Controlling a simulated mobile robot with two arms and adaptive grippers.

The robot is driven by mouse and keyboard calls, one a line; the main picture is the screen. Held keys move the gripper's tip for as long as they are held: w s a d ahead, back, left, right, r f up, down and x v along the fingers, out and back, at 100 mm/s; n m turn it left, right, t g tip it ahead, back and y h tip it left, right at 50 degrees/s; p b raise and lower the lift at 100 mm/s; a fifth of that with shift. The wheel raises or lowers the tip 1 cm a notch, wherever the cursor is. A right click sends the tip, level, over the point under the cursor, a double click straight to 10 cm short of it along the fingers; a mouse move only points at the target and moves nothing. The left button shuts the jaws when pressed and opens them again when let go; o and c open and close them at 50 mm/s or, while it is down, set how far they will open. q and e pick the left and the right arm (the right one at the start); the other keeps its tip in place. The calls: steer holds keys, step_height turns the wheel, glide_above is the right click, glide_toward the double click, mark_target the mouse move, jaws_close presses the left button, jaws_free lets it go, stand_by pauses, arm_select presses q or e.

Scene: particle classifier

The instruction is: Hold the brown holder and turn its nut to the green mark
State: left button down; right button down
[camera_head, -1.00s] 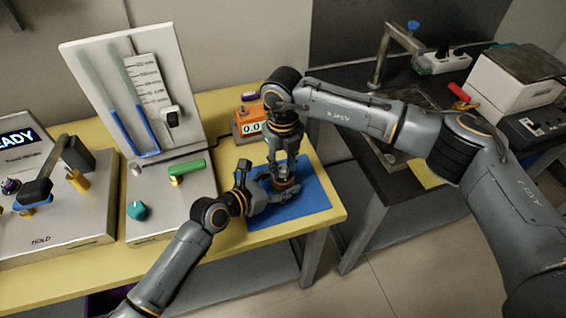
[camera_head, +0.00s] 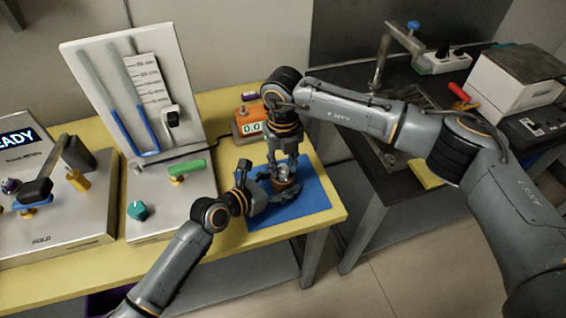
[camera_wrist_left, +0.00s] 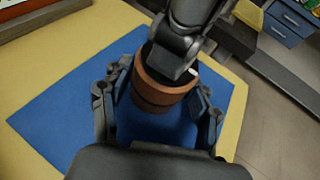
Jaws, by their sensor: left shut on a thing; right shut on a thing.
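The brown holder (camera_wrist_left: 160,92) is a short round cup standing on the blue mat (camera_wrist_left: 55,120). In the head view the brown holder (camera_head: 283,185) is partly covered by both grippers. My left gripper (camera_wrist_left: 158,110) is shut on the holder from the side, one finger on each side of it. It also shows in the head view (camera_head: 268,190). My right gripper (camera_head: 284,170) points straight down from above and is shut at the holder's top, where the nut sits. The nut is hidden by its fingers. A small white patch shows at the holder's rim; I cannot make out the green mark.
A grey panel with a blue tube gauge (camera_head: 125,80) and a green-handled valve (camera_head: 186,167) stands to the left. A dark bench (camera_head: 400,170) is at the right. The yellow table's front right corner is clear.

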mark_target(283, 167)
steer(key=shift+w+r, duration=0.2)
stand_by(0.6)
steer(key=c, duration=1.2)
jaws_free()
steer(key=shift+o, duration=1.2)
steer(key=shift+s+f, duration=0.1)
step_height(283, 167, up, 12)
